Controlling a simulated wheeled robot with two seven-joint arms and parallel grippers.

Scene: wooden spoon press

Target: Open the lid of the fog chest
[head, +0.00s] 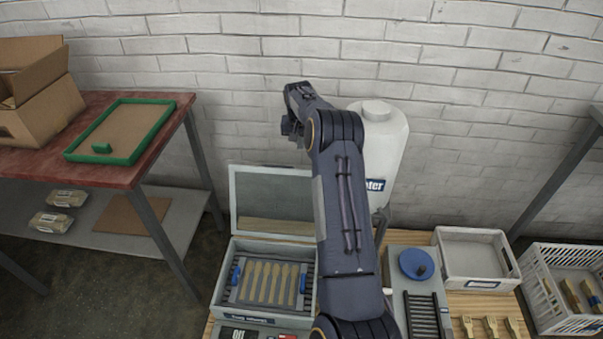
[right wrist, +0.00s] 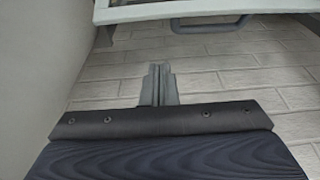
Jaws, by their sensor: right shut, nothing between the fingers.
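The fog chest (head: 223,275) is a grey box at the lower middle of the head view. Its lid (head: 262,190) stands raised at the back, tilted toward the wall. Inside is a rack (head: 235,297) with blue handles, holding several wooden spoons (head: 265,284). My right arm crosses in front of the chest's right side and hides part of the lid. My right gripper (head: 291,128) is above and behind the lid, apart from it. In the right wrist view its fingers (right wrist: 158,86) are together and empty. My left gripper is not in view.
A white tank (head: 388,145) stands behind my right arm. To the right are a grey press with a blue knob (head: 416,263), a white tray (head: 470,237) and a white crate (head: 548,318). A red-topped table (head: 150,150) stands left. The brick wall is close behind.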

